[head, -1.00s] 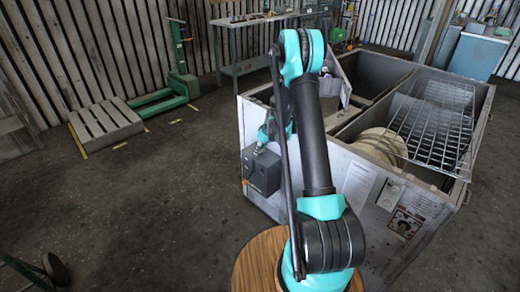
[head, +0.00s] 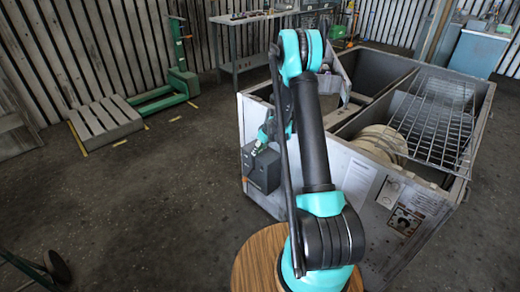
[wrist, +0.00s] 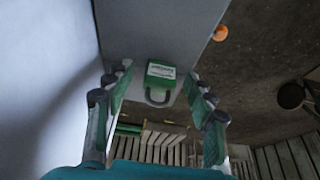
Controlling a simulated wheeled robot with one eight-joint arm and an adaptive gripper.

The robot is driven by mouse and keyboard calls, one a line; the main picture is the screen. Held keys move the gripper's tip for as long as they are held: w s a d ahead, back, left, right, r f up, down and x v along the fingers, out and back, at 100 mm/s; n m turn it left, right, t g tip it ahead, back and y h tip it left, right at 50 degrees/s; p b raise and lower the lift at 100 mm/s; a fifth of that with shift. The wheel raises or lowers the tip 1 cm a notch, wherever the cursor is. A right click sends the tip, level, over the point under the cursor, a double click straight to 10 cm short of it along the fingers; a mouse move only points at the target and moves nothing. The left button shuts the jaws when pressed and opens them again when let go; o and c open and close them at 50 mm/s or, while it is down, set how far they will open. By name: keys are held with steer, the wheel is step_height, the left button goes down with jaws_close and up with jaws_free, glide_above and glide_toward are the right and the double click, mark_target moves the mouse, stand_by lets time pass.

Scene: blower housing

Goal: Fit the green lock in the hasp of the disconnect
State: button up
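The green lock (wrist: 161,72) shows in the wrist view with a pale label and a dark shackle pointing down in the picture. It appears against the grey face of a box, which looks like the disconnect (wrist: 165,25). My gripper (wrist: 158,82) is open, with one finger to each side of the lock and visible gaps to it. In the head view, the dark grey disconnect box (head: 263,174) sits on the near left side of the housing, with my gripper (head: 255,153) just above it. I cannot make out the hasp, and the lock is too small to tell in the head view.
The large grey housing (head: 350,165) stands right of my gripper, with a wire grid (head: 435,120) over it. A small orange round part (wrist: 220,33) shows beside the box edge. A pallet (head: 105,120) and green pallet jack (head: 182,80) stand left. Floor between is clear.

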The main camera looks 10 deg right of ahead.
steer(key=v, duration=1.2)
steer(key=shift+r, duration=0.1)
steer(key=s+r+m, duration=0.2)
steer(key=s+r, duration=0.5)
steer(key=s, duration=0.3)
steer(key=s+r+m+h, duration=0.1)
steer(key=s+m, duration=0.4)
steer(key=s, duration=2.2)
steer(key=shift+s+d+r+h, duration=0.15)
steer(key=shift+d+h, duration=0.3)
steer(key=shift+h, duration=0.45)
steer(key=shift+c, duration=0.3)
